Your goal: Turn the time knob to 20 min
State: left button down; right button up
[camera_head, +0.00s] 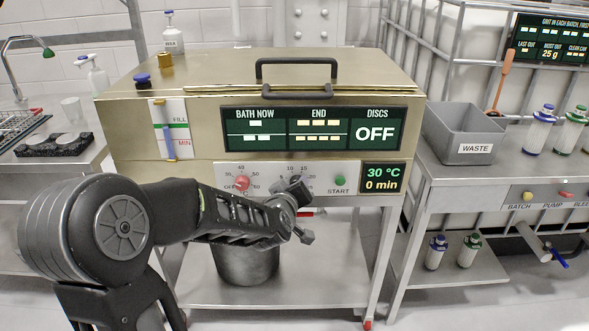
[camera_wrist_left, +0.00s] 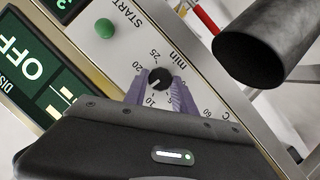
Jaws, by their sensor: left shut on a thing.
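The time knob (camera_wrist_left: 160,79) is a small black dial on the pale panel, seen from close up in the left wrist view. The marks 10, 20, 25 and "min" show around it. A short white line on the knob points towards the lower left, near the side between 10 and 20; the exact mark is unclear. My left gripper (camera_wrist_left: 160,92) has its purple fingers on either side of the knob, shut on it. In the head view the left gripper (camera_head: 297,188) covers the knob. The display (camera_head: 382,178) reads 30 °C and 0 min. My right gripper is not in view.
A red knob (camera_head: 242,184) sits left on the same panel, and a green START button (camera_head: 340,181) to the right. A large screen (camera_head: 313,130) shows DISCS OFF. A metal bucket (camera_head: 247,265) stands on the shelf below. A WASTE bin (camera_head: 464,133) is at the right.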

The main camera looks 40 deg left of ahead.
pick_arm(q)
jog(key=shift+w+d+m+g+y+p, duration=0.15)
jog(key=shift+m+g+y+p, duration=0.6)
jog(key=shift+m+p, duration=1.25)
jog(key=shift+w+d+m+g+y+p, duration=0.1)
jog(key=shift+m+g+y+p, duration=0.65)
jog(key=shift+p, duration=2.35)
jog(key=shift+w+d+m+g+y+p, duration=0.15)
jog(key=shift+m+g+y+p, duration=0.25)
jog(key=shift+m+y+p, duration=1.15)
jog(key=shift+s+h+p, duration=0.1)
jog(key=shift+h+p, duration=0.45)
jog(key=shift+p, duration=0.5)
jog(key=c, duration=1)
grip_release()
jog(key=v, duration=0.7)
jog(key=shift+s+d, duration=0.25)
jog(key=shift+d, duration=0.05)
